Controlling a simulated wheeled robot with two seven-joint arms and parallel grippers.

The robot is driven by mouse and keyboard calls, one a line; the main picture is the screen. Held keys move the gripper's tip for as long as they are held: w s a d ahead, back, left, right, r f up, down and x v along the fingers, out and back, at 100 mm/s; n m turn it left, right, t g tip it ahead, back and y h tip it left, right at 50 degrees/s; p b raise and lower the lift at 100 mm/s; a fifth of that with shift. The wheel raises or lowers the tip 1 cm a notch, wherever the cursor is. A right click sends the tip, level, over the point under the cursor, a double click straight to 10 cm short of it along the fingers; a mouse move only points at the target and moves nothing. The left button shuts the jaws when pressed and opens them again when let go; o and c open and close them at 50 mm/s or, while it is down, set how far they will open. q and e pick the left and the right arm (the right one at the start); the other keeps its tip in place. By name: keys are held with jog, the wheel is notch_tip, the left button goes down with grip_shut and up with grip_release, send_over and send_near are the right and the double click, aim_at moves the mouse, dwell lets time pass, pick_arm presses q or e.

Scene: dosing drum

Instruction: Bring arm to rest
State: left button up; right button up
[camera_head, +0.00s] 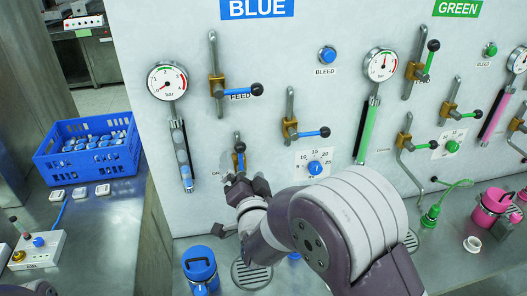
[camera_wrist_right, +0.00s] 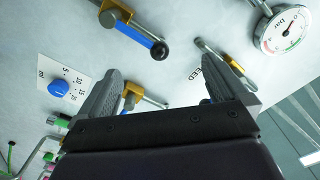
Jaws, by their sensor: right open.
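My right arm (camera_head: 340,225) reaches in from the bottom right across the front of the blue panel section. My right gripper (camera_head: 243,185) is open in front of the lower left blue valve (camera_head: 239,160), whose lever is partly hidden behind it. In the right wrist view the two fingers of the gripper (camera_wrist_right: 160,88) stand wide apart with nothing gripped. A brass valve body (camera_wrist_right: 131,98) shows in the gap beyond them; I cannot tell whether a finger touches it. My left gripper is not clearly seen.
The blue feed valve (camera_head: 216,86), another blue-handled valve (camera_head: 291,130) and a blue dial knob (camera_head: 315,168) stick out around the gripper. A blue-lidded container (camera_head: 200,268) stands below it. A blue crate (camera_head: 88,148) with several blue-and-white items stands at left.

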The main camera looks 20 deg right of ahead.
jog(key=s+a+f+n+g+y+b, duration=0.1)
jog(key=s+a+f+n+g+y, duration=0.1)
jog(key=s+f+n+g, duration=0.4)
jog(key=s+a+f+n+g+y, duration=0.2)
jog(key=s+a+f+g+y, duration=0.15)
jog(key=f, duration=0.45)
jog(key=s+d+n+g+b, duration=0.1)
jog(key=s+n+g, duration=0.1)
jog(key=s+g, duration=0.1)
jog(key=s+d+f+n+g+h+b, duration=0.1)
jog(key=s+d+n+g, duration=0.1)
jog(key=s, duration=0.4)
jog(key=shift+s+f+g, duration=0.15)
jog(key=shift+f+g, duration=0.1)
jog(key=shift+g, duration=0.6)
